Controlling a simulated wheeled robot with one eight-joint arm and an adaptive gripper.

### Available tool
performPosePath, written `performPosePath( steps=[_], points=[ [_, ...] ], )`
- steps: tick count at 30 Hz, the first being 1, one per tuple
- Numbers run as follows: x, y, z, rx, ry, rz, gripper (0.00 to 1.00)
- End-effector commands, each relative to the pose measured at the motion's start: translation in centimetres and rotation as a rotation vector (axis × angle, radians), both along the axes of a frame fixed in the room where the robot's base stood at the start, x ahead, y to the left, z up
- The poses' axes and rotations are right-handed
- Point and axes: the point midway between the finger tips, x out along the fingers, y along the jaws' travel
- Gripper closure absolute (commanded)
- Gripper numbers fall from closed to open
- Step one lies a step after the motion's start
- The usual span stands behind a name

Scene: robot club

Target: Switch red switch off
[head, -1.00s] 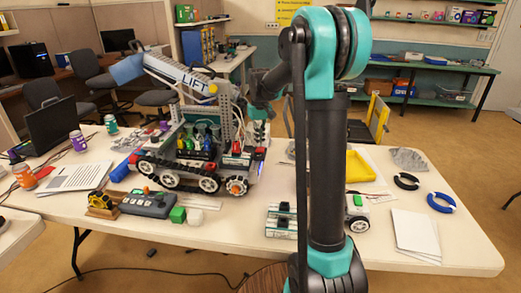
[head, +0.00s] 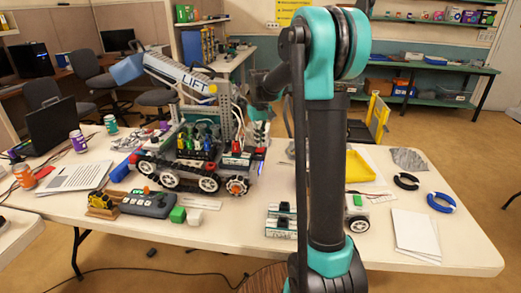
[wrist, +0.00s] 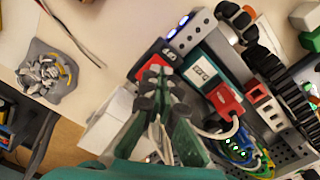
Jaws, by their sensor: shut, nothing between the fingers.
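A tracked robot (head: 185,175) with a "LIFT" arm stands on the table in the head view. My gripper (wrist: 157,80) is shut and empty over this end of the robot. In the head view my gripper (head: 259,110) is small and partly hidden behind the robot's frame.
In the wrist view, a teal-and-white module (wrist: 203,72), a red plug (wrist: 226,103) and cables crowd beside the fingers. In the head view, a grey control box (head: 148,204), a green cube (head: 178,214) and a yellow tray (head: 359,168) lie on the table.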

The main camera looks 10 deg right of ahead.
Motion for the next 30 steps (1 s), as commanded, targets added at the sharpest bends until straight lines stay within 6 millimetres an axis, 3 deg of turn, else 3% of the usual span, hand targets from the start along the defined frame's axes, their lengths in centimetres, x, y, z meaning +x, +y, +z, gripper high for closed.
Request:
performPosePath(
  steps=[30],
  points=[
    [0.03,0.01,-0.74,0.0,0.0,0.0,1.0]
  ],
)
